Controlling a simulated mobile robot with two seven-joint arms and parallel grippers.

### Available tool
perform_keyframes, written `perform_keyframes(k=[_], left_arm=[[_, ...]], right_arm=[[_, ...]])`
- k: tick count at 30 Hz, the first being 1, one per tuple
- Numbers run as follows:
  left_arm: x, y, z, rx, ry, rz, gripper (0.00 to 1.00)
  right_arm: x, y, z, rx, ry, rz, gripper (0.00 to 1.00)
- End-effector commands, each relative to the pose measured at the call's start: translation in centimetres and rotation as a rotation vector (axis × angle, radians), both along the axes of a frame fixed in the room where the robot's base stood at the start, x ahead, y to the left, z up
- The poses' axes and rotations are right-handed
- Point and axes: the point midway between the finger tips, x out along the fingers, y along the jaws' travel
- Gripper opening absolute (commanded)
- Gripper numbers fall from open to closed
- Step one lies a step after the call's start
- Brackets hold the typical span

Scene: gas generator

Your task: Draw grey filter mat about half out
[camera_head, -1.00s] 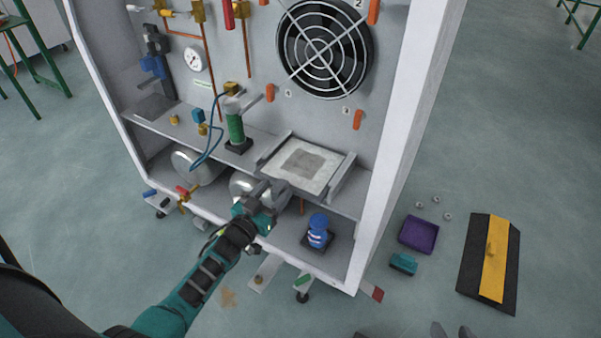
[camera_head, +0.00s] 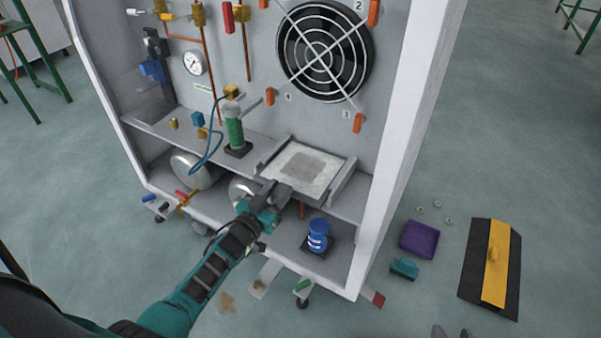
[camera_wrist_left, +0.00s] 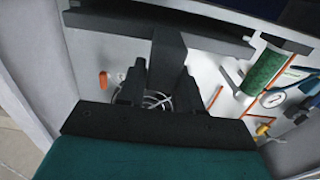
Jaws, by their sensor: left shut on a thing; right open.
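The grey filter mat (camera_head: 318,184) lies in a shallow grey frame on the cabinet shelf, between two side rails. It is pale with a darker square patch in its middle. My left gripper (camera_head: 277,192) is at the frame's front left edge, shut on a dark grey grip there. In the left wrist view, a dark T-shaped piece (camera_wrist_left: 168,52) has its stem between my left fingers (camera_wrist_left: 158,90); the exact contact is partly hidden.
A blue jar (camera_head: 318,236) stands on the lower shelf below the frame. A green cylinder (camera_head: 235,132) with a blue hose stands left of it. The cabinet's white right wall (camera_head: 395,150) is close. A purple tray (camera_head: 419,239) and a black-yellow ramp (camera_head: 490,268) lie on the floor.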

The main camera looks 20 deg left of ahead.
Motion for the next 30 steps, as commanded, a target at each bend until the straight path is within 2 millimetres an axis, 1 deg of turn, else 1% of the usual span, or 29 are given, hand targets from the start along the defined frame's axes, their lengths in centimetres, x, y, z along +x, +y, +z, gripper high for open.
perform_keyframes(k=[1,6,11,30], left_arm=[[0.0,0.0,0.0,0.000,0.000,0.000,0.16],[0.0,0.0,0.0,0.000,0.000,0.000,0.00],[-0.3,0.0,0.2,0.000,-0.003,-0.001,0.00],[-5.4,0.4,0.2,0.000,-0.001,0.000,0.00]], right_arm=[[0.0,0.0,0.0,0.000,0.000,0.000,0.43],[0.0,0.0,0.0,-0.001,0.000,0.000,0.43],[0.1,-0.1,0.2,-0.006,-0.002,0.002,0.43],[0.0,-0.1,2.7,-0.001,0.000,-0.001,0.43]])
